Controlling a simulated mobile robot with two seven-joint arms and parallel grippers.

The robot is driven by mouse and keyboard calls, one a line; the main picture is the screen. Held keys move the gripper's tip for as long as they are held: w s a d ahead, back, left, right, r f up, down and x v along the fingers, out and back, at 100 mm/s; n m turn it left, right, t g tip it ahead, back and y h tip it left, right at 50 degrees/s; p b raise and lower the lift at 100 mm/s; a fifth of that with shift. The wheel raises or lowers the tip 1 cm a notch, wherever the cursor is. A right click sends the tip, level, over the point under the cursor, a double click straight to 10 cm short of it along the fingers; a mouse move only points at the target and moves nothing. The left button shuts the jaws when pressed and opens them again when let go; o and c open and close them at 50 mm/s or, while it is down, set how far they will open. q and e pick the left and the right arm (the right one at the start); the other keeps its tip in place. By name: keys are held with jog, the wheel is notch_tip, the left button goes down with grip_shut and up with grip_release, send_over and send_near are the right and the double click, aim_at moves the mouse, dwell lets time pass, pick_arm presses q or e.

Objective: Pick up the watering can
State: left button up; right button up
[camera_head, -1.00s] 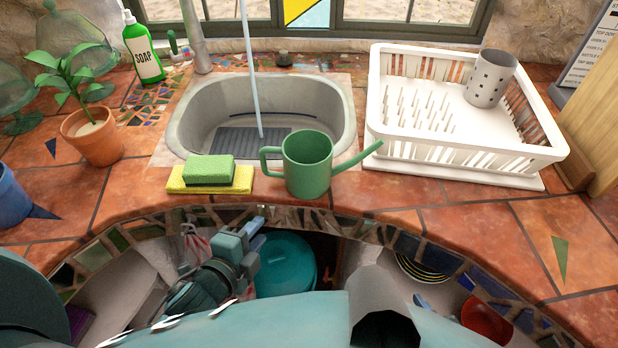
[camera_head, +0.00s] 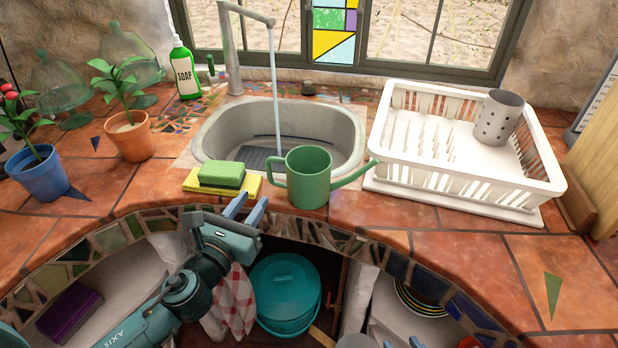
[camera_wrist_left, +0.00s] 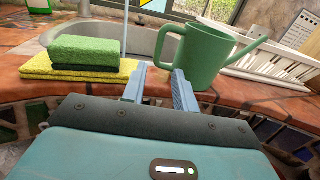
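The green watering can (camera_head: 309,180) stands upright on the counter's front edge, before the sink, its handle to the left and spout to the right. My left gripper (camera_head: 250,200) is open and empty, just in front of and below the handle. In the left wrist view the can (camera_wrist_left: 205,58) is straight ahead and a little right. The fingertips (camera_wrist_left: 160,72) are apart, with the handle just beyond the gap between them; no contact is clear. Small blue tips at the head view's bottom edge may be my right gripper (camera_head: 402,343); most of it is cut off.
A green sponge on a yellow cloth (camera_head: 205,188) lies left of the can. The sink (camera_head: 345,125) with running water is behind it. A white dish rack (camera_head: 455,185) stands right. Below the counter edge are a teal bucket (camera_head: 285,290) and stacked plates (camera_head: 420,300).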

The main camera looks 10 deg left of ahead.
aim_at(268, 175)
pick_arm(q)
jog(key=p+x, duration=0.1)
jog(key=x, duration=0.8)
jog(key=shift+w+a, duration=0.1)
jog(key=shift+w, duration=0.15)
grip_shut()
